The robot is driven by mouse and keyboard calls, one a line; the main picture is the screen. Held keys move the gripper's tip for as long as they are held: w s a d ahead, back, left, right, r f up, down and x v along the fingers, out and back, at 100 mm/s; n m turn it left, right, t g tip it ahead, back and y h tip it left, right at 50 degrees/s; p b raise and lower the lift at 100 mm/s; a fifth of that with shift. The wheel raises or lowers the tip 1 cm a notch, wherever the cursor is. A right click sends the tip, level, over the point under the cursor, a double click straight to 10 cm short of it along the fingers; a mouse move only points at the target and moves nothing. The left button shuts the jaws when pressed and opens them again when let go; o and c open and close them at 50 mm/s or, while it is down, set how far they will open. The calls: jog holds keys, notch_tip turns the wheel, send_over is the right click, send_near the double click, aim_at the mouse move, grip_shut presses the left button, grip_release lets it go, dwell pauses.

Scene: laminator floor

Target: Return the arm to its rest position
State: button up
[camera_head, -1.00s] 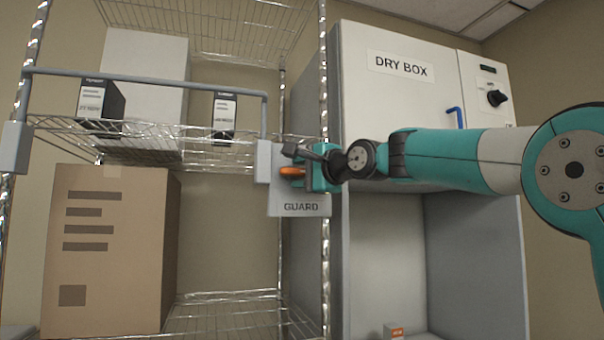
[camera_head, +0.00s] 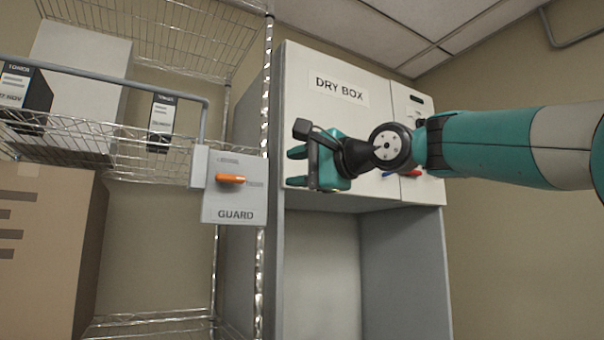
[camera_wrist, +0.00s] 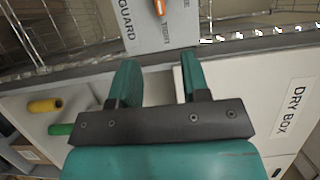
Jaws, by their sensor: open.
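My gripper (camera_head: 297,168) is open and empty in the head view. It is in front of the dry box, to the right of the guard plate and apart from it. My arm reaches in from the right edge. In the wrist view, my gripper's two teal fingers (camera_wrist: 158,80) stand apart with nothing between them. The guard plate (camera_head: 235,201) has an orange handle (camera_head: 230,179), which lies about level in the head view. The handle also shows at the top of the wrist view (camera_wrist: 159,7).
The white dry box (camera_head: 330,120) is close behind my gripper. A wire shelf with a guard rail (camera_head: 120,80) stands at the left, holding toner boxes (camera_head: 160,122). A large carton (camera_head: 45,250) is below. A yellow cylinder (camera_wrist: 45,105) and a green one show in the wrist view.

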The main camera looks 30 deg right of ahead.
jog(key=shift+s+d, duration=0.15)
jog(key=shift+s, duration=0.25)
jog(key=s+a+f+n+g+p, duration=0.1)
jog(key=s+a+f+n+g, duration=0.2)
jog(key=f, duration=0.5)
jog(key=s+a+f+n+g, duration=0.1)
jog(key=a+f+n+g, duration=0.25)
jog(key=f, duration=0.45)
jog(key=s+a+f+n+g+p, duration=0.1)
jog(key=s+a+f+n+g, duration=0.25)
jog(key=f, duration=0.55)
jog(key=s+a+f+n+g+h, duration=0.2)
jog(key=s+f+n+g, duration=0.4)
jog(key=s+f+n, duration=0.4)
jog(key=s+a+f, duration=0.1)
jog(key=s+f, duration=0.4)
jog(key=shift+s+n+g+h+p, duration=0.3)
jog(key=shift+s+p, duration=0.05)
jog(key=shift+f, duration=0.1)
